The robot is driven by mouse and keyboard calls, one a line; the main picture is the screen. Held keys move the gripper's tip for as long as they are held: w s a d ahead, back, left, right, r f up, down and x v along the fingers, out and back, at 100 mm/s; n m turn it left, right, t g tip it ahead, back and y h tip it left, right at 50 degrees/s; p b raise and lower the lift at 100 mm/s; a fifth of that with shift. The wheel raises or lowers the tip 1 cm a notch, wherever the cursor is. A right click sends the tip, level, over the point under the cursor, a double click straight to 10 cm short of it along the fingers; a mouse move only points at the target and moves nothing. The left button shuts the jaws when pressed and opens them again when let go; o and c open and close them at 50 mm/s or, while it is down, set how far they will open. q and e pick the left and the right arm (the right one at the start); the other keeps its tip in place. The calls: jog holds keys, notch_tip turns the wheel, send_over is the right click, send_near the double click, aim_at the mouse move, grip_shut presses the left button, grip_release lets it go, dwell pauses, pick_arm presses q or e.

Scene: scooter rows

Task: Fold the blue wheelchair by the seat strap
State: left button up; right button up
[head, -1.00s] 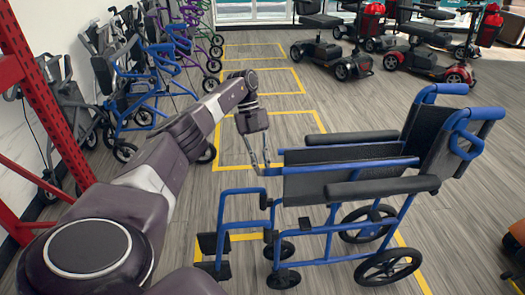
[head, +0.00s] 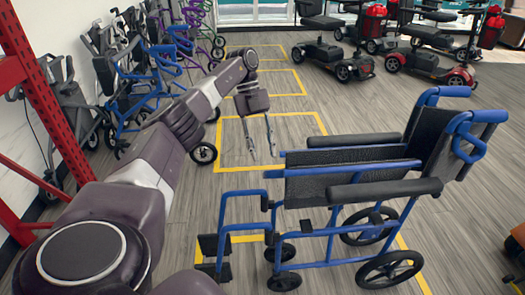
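The blue wheelchair (head: 360,188) stands unfolded at centre right, with a blue tube frame, dark seat and back, and black armrests. Its footrests point left. My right gripper is not in view.
A red rack (head: 40,100) stands at the left. Walkers and rollators (head: 140,85) line the left wall. Mobility scooters (head: 430,62) stand at the back right. Yellow floor outlines (head: 265,113) mark empty bays beyond my gripper. An orange object (head: 515,243) shows at the right edge.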

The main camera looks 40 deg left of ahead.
pick_arm(q)
jog(key=shift+r, duration=1.85)
